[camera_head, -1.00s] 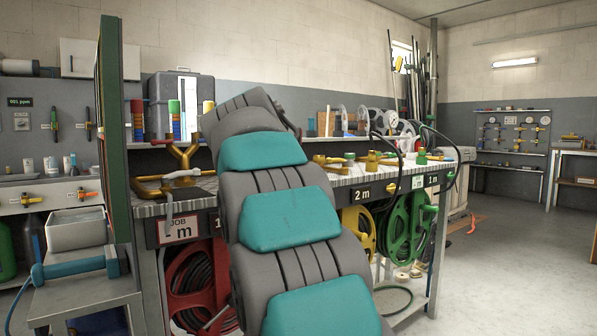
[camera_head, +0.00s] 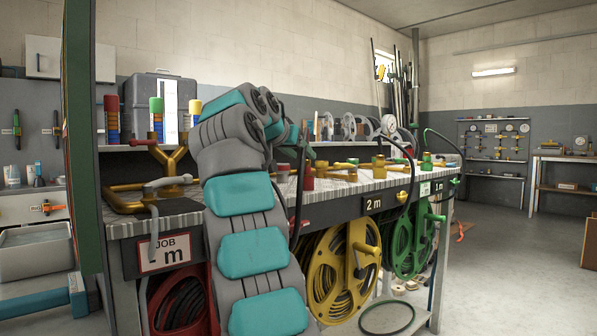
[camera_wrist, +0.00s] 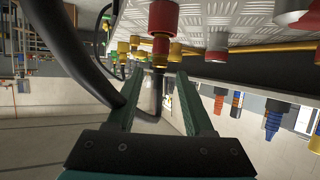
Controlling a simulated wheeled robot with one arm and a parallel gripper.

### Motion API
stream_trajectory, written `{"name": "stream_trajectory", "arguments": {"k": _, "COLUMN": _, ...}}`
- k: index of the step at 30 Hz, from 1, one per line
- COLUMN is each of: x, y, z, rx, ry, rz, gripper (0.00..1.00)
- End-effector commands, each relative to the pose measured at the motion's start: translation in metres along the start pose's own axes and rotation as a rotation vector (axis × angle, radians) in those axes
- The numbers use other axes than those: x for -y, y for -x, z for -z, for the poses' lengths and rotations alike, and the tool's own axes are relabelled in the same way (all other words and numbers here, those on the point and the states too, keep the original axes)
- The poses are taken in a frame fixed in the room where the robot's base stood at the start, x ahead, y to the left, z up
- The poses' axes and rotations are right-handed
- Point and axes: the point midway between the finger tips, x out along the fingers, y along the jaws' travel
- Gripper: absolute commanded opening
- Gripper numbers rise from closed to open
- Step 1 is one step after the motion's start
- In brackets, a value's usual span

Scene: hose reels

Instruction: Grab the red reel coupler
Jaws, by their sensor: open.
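The red coupler (camera_wrist: 160,48), with brass-coloured parts and a black hose end, shows ahead of my gripper in the wrist view. It lines up with the gap between the fingers, apart from both. In the head view a dark red fitting (camera_head: 308,177) stands on the bench top just beyond my arm. My gripper (camera_wrist: 160,76) is open and empty, its two green fingers pointing toward the coupler. In the head view my gripper is mostly hidden behind my arm. The red reel (camera_head: 181,302) hangs below the bench, partly covered by my arm.
A black hose (camera_wrist: 75,55) loops close by the left finger. More fittings line the bench (camera_head: 335,193), including another red one (camera_wrist: 218,38). Yellow (camera_head: 343,270) and green (camera_head: 408,238) reels hang below. Open floor (camera_head: 500,260) lies to the right.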

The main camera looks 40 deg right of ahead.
Motion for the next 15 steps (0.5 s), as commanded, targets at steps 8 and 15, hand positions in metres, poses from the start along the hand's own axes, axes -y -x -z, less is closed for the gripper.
{"name": "stream_trajectory", "arguments": {"k": 8, "x": 0.0, "y": -0.025, "z": 0.001, "rx": 0.002, "ry": 0.0, "rz": 0.0, "gripper": 0.52}}
{"name": "stream_trajectory", "arguments": {"k": 15, "x": 0.001, "y": -0.054, "z": 0.006, "rx": 0.002, "ry": 0.002, "rz": 0.0, "gripper": 0.52}}
